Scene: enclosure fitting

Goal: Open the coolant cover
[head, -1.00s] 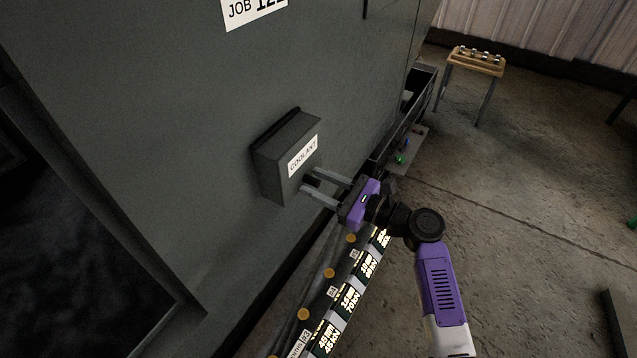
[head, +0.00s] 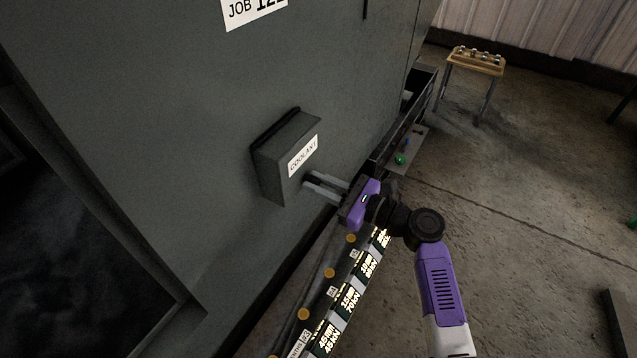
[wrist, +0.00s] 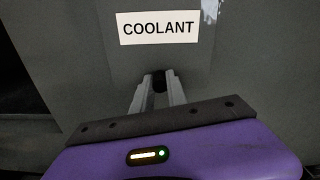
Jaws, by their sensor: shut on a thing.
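The coolant cover (head: 284,150) is a dark grey box on the grey cabinet wall, with a white COOLANT label that also shows in the wrist view (wrist: 158,28). It sits closed against the wall. My gripper (head: 309,184) is at the lower part of the cover's front, below the label. In the wrist view its fingers (wrist: 160,84) are closed around a small dark knob (wrist: 159,80) on the cover. The fingers hide most of the knob.
The cabinet wall (head: 200,110) carries a JOB sign above. A ledge with labelled weights or blocks (head: 345,300) runs below my gripper. A small wooden-topped stand (head: 476,62) is at the far right. The concrete floor to the right is mostly clear.

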